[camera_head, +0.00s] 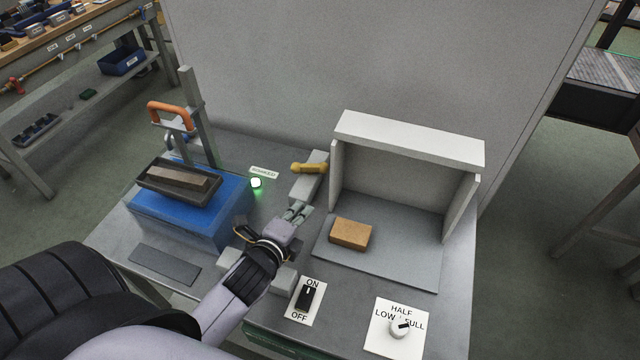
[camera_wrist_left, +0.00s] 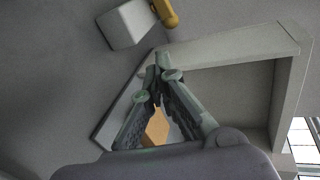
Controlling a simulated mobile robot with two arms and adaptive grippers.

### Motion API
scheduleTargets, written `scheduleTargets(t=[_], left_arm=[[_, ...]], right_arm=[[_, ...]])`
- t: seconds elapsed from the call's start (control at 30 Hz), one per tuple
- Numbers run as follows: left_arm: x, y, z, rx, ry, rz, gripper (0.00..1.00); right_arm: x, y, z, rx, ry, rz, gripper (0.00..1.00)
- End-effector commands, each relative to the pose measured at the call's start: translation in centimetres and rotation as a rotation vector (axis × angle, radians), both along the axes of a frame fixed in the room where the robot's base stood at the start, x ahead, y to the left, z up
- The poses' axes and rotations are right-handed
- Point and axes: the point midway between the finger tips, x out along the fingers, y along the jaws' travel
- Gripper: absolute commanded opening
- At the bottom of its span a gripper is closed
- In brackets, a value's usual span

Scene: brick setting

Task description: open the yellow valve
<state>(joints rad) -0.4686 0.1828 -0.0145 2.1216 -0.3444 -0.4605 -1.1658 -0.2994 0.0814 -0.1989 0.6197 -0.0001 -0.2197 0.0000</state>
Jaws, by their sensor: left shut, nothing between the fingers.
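The yellow valve (camera_head: 308,168) is a short yellow handle on top of a grey block (camera_head: 309,184) at the back middle of the bench. Its handle points to the left in the head view. In the left wrist view the yellow handle (camera_wrist_left: 165,12) is at the top edge, beside its block (camera_wrist_left: 127,24). My left gripper (camera_head: 299,210) is just in front of the valve block, apart from the handle. Its fingers (camera_wrist_left: 158,72) meet at the tips and hold nothing. My right gripper is in neither view.
A white three-sided enclosure (camera_head: 408,138) with a tan block (camera_head: 350,234) stands to the right. A blue box (camera_head: 190,217) with a dark tray and an orange-handled clamp (camera_head: 169,112) stand to the left. A green light (camera_head: 256,183) glows. An ON/OFF switch (camera_head: 307,297) and a dial (camera_head: 400,328) are in front.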

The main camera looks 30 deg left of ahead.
Motion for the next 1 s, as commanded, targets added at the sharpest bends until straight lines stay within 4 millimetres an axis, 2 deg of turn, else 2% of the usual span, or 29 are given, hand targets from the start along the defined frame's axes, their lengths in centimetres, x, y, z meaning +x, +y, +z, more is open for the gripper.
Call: scheduleTargets(t=[0.13, 0.43, 0.57, 0.77, 1.0], left_arm=[[-0.3, 0.7, 0.5, -0.113, -0.038, 0.036, 0.00], [-0.3, 0.8, 0.6, -0.118, -0.041, 0.037, 0.00], [0.3, 0.8, 0.4, -0.118, -0.041, 0.037, 0.00], [3.4, 1.2, -0.4, -0.118, -0.041, 0.037, 0.00], [8.4, 1.7, -2.0, -0.118, -0.040, 0.037, 0.00]], right_arm=[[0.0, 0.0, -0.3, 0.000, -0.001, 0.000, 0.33], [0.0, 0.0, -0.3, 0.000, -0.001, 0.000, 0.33], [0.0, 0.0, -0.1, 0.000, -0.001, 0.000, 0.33], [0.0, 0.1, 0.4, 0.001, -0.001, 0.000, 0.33], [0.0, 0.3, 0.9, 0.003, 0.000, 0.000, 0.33]])
